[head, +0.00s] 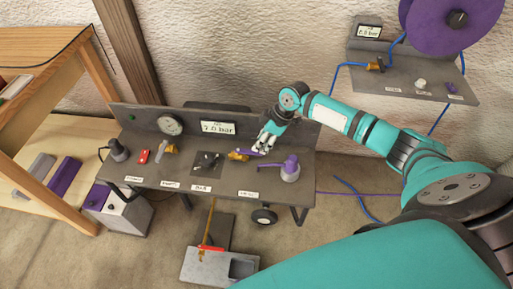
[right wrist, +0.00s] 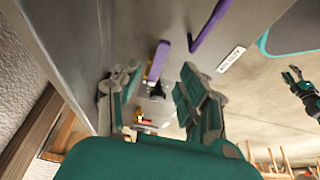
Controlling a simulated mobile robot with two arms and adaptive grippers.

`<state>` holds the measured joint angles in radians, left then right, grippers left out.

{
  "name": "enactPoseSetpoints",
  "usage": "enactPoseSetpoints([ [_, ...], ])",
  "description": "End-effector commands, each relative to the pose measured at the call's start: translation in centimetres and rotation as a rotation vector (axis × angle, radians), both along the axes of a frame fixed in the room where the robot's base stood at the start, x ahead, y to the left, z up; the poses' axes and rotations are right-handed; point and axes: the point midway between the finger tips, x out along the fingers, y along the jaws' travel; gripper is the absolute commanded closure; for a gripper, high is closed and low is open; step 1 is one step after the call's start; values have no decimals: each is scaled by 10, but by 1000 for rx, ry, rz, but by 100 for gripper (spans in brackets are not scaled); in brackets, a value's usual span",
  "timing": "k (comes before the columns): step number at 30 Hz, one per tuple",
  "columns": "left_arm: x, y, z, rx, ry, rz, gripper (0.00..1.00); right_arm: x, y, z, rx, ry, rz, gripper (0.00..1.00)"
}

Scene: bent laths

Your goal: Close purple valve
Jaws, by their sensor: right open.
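The purple valve lever (head: 247,152) sits on a brass valve body (head: 236,156) on the grey bench panel. My right gripper (head: 266,142) is above the bench at the lever's right end. In the right wrist view the purple lever (right wrist: 157,62) shows between the two open fingers of my right gripper (right wrist: 155,95); I cannot tell whether they touch it. A second purple lever (head: 272,166) is on a grey round fitting to the right, and it also shows in the right wrist view (right wrist: 208,25). My left gripper (right wrist: 302,84) seems to show small at the right edge of that view.
The bench (head: 140,170) also carries a gauge (head: 169,124), a display reading about 7.0 bar (head: 218,127), a red lever (head: 144,156) and a black fitting (head: 207,160). A wall shelf (head: 405,85) with a purple reel (head: 440,25) is at upper right. A wooden table (head: 40,50) stands left.

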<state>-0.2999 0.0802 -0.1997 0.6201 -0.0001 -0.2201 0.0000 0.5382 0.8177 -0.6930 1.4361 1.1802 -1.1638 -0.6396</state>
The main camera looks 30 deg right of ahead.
Motion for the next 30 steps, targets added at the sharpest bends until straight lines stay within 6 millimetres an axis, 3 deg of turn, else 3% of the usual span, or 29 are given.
enactPoseSetpoints([
  [3,0,0,-1,0,0,0,60,5,7,-21,0,2,-1,60],
  [9,0,0,-2,0,0,0,60,10,14,-40,1,0,-1,60],
  [20,0,0,-2,0,0,0,60,12,15,-45,-1,-1,-1,60],
  [30,0,-1,-2,-1,0,0,60,12,15,-45,-1,-1,0,100],
])
